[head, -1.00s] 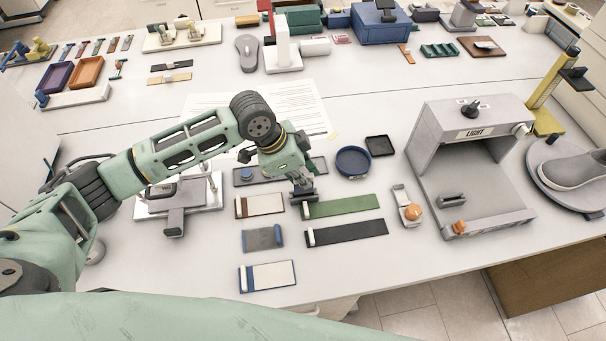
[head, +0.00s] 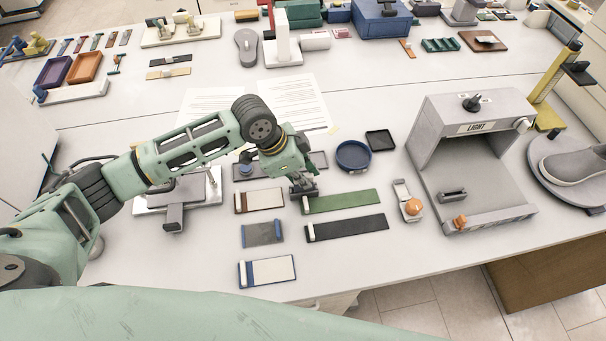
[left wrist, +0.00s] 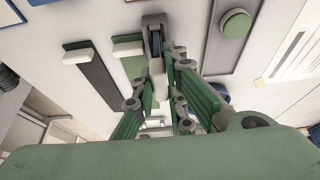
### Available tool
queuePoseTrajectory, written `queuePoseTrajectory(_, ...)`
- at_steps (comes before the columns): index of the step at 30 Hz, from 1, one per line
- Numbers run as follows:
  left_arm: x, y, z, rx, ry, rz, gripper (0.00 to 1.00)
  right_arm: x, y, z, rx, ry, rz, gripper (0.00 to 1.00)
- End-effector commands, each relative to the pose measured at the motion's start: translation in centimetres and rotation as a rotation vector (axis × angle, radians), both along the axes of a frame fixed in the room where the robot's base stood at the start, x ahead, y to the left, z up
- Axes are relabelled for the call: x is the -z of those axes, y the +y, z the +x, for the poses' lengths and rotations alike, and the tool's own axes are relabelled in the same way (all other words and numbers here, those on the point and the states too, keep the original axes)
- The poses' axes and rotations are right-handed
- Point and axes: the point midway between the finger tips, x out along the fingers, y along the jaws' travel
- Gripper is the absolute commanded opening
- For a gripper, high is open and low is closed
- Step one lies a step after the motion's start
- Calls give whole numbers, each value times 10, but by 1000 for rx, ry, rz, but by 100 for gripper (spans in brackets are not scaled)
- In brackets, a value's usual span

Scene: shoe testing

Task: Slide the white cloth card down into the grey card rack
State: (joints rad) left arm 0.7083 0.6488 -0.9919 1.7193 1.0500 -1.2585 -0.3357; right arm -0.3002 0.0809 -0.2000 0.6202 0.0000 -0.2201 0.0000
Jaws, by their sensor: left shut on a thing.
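My left gripper (head: 303,188) is low over the table at the white end of a green strip (head: 342,201). I cannot tell which is the white cloth card. A long grey tray (head: 313,158) lies behind the gripper; I cannot tell whether it is the grey card rack. My right gripper is out of view.
A grey-blue card (head: 262,235) and a black strip (head: 350,227) lie in front. A blue round dish (head: 353,157), a black square tray (head: 380,141) and a light box (head: 470,120) stand to the right. Paper sheets (head: 295,92) lie behind.

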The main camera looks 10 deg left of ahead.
Motion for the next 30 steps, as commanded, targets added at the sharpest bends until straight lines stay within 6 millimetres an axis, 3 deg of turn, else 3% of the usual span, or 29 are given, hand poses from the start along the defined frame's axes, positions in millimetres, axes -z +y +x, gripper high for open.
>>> queuePoseTrajectory(2,3,0,0,0,0,0,0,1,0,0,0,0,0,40)
queuePoseTrajectory(3,2,0,0,0,0,0,13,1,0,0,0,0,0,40)
queuePoseTrajectory(10,2,0,0,0,0,0,33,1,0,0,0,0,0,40)
queuePoseTrajectory(22,-5,3,0,-1,-2,0,33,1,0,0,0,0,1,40)
queuePoseTrajectory(30,-52,22,-8,-1,-4,1,33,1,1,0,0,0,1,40)
